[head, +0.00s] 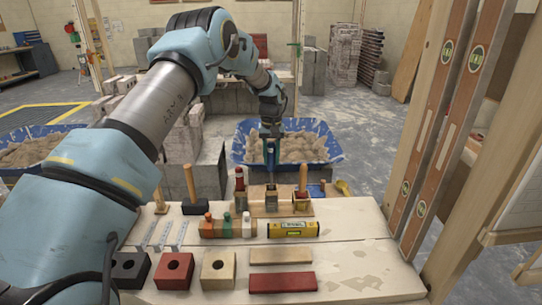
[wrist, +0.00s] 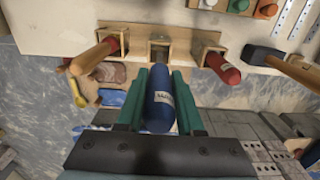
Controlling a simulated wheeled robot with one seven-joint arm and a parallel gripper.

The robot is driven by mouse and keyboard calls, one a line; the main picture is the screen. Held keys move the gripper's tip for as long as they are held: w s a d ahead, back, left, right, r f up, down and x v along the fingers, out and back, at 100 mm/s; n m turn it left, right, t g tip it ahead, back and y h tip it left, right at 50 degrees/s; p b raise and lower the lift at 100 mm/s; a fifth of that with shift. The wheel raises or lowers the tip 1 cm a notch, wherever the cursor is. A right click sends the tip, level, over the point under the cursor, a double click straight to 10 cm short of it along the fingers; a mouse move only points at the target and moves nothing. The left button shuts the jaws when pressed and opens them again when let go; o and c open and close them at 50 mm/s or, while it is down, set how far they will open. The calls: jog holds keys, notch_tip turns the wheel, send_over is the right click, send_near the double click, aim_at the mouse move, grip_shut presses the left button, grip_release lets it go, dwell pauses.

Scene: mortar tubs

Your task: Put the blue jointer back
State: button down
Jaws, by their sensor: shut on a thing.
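The blue jointer shows in the wrist view as a dark blue handle (wrist: 159,100) with a pale label. My gripper (wrist: 158,82) is shut on it, with one green finger along each side. In the head view my gripper (head: 271,150) hangs just above and behind a wooden rack (head: 271,210) with three square holders. The middle holder (wrist: 160,36) lies just beyond the handle's end in the wrist view. A red-handled tool (head: 240,180) is in the left holder and a wooden-handled tool (head: 303,178) in the right one. I cannot tell whether the jointer's lower end touches the middle holder.
Upright wooden levels (head: 450,120) stand at the right. The bench's right part is clear.

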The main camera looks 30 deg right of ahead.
aim_at(271, 172)
jog(key=shift+f+b, duration=2.1)
jog(key=shift+f, duration=2.65)
jog(key=shift+c, duration=2.3)
grip_release()
jog(key=shift+s, duration=0.1)
jog(key=shift+r+b, duration=0.1)
jog(key=shift+b, duration=0.2)
